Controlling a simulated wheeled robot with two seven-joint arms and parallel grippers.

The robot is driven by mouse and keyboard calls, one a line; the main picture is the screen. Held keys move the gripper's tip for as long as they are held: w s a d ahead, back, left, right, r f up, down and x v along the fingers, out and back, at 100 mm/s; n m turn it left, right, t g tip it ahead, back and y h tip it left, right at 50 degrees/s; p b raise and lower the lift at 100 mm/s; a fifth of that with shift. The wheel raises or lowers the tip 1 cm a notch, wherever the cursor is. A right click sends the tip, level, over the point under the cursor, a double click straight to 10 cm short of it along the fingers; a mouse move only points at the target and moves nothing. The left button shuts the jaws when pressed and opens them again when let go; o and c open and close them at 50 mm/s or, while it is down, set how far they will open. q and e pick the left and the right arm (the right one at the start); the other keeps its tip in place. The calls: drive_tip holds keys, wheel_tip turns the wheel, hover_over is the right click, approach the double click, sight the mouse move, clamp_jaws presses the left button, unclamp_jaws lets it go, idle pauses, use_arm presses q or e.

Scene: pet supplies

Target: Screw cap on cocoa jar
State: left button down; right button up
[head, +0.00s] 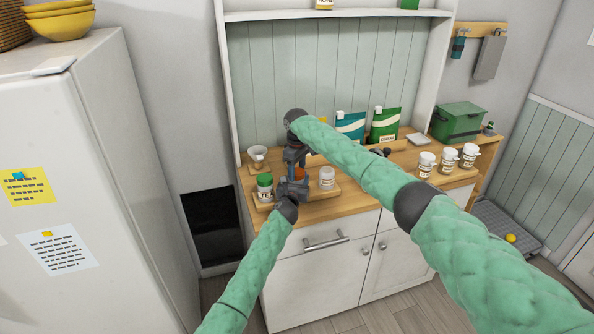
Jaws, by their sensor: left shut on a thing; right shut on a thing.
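The cocoa jar (299,174) stands in the middle of a short row of jars on the counter. Only a small reddish-brown part of it shows between my grippers. My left gripper (296,184) reaches it from the front and is shut on it. My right gripper (297,162) points down from above, directly over the jar, and is shut on the cap. The cap is hidden by the fingers. I cannot tell whether the cap touches the jar's rim.
A green-capped jar (264,187) stands close on the left and a white-capped jar (327,178) close on the right. A white cup (257,156) is behind. Pouches (386,124), white canisters (449,159) and a green box (458,121) stand further right.

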use_arm(q)
drive_tip(key=shift+f, duration=0.1)
use_arm(e)
drive_tip(key=o, duration=1.1)
drive_tip(key=shift+r, duration=2.25)
drive_tip(key=shift+r, duration=0.1)
drive_tip(key=shift+c, duration=0.5)
wheel_tip(320, 180, up, 3)
drive_tip(key=shift+r+n, duration=0.2)
drive_tip(key=shift+n, duration=0.4)
drive_tip(key=shift+f, duration=4.05)
